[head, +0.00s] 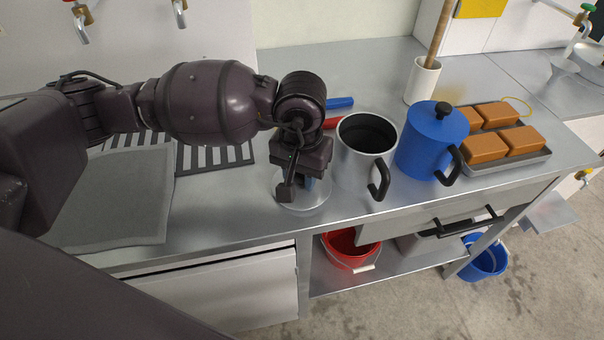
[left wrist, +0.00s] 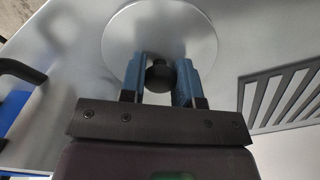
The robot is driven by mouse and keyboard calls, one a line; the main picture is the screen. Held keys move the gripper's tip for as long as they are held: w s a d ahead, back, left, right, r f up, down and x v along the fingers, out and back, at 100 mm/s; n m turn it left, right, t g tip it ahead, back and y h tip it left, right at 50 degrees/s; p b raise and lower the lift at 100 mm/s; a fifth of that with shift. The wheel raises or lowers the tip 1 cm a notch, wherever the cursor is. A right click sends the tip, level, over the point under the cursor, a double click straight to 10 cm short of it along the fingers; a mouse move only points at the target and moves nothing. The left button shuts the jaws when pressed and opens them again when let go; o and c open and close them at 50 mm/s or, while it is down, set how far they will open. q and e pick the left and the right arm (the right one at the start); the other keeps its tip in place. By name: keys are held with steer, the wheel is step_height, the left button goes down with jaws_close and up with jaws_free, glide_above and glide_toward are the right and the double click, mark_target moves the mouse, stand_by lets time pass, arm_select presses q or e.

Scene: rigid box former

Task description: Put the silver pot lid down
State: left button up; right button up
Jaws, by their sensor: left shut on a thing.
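The silver pot lid (head: 309,201) is a round, shiny disc at the steel counter, left of the open silver pot (head: 368,140). In the left wrist view the lid (left wrist: 190,35) lies ahead of the fingers, with its black knob (left wrist: 160,77) between them. My left gripper (head: 300,188) is shut on the knob from above; its blue fingers (left wrist: 160,82) flank the knob in the wrist view. The lid looks level and on or very close to the counter; I cannot tell if it touches. My right gripper is not in view.
A blue lidded pot (head: 425,148) stands right of the silver pot. A tray (head: 505,163) with several orange-brown blocks is further right. Blue (head: 340,103) and red (head: 333,122) handles lie behind. A grey cloth (head: 120,200) and slotted drain are left. The counter's front edge is close.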

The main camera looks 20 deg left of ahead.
arm_select(q)
steer(key=shift+f, duration=0.3)
steer(key=shift+r, duration=0.1)
steer(key=shift+f, duration=0.2)
steer(key=o, duration=0.9)
steer(key=shift+r, duration=0.1)
